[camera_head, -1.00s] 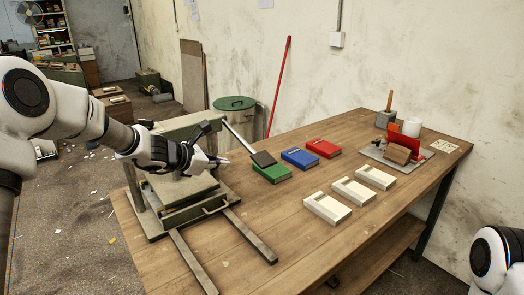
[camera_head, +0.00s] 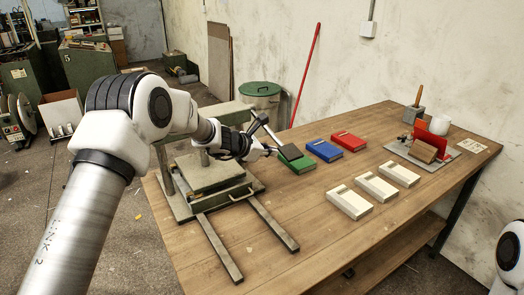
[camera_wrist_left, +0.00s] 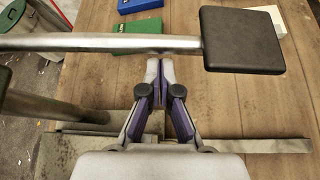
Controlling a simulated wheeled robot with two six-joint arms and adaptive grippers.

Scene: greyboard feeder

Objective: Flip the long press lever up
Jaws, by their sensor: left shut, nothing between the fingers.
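The press (camera_head: 183,208) stands on the table's left part. Its long lever is a silver rod (camera_wrist_left: 110,43) ending in a flat black pad (camera_wrist_left: 242,40). In the head view the lever points down and right from the press top, and its pad (camera_head: 290,152) is low, by the green book. My left gripper (camera_head: 275,152) is shut and empty close to the lever's pad end. In the left wrist view its fingertips (camera_wrist_left: 160,68) are at the rod's near side, left of the pad. I cannot tell whether they touch the rod. My right gripper is out of view.
Green (camera_head: 298,164), blue (camera_head: 323,151) and red (camera_head: 349,141) books lie beyond the pad. Three cream blocks (camera_head: 374,187) lie in front of them. Two rails (camera_head: 272,222) stick out from the press. A grey tray (camera_head: 398,150) with objects is at the far right.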

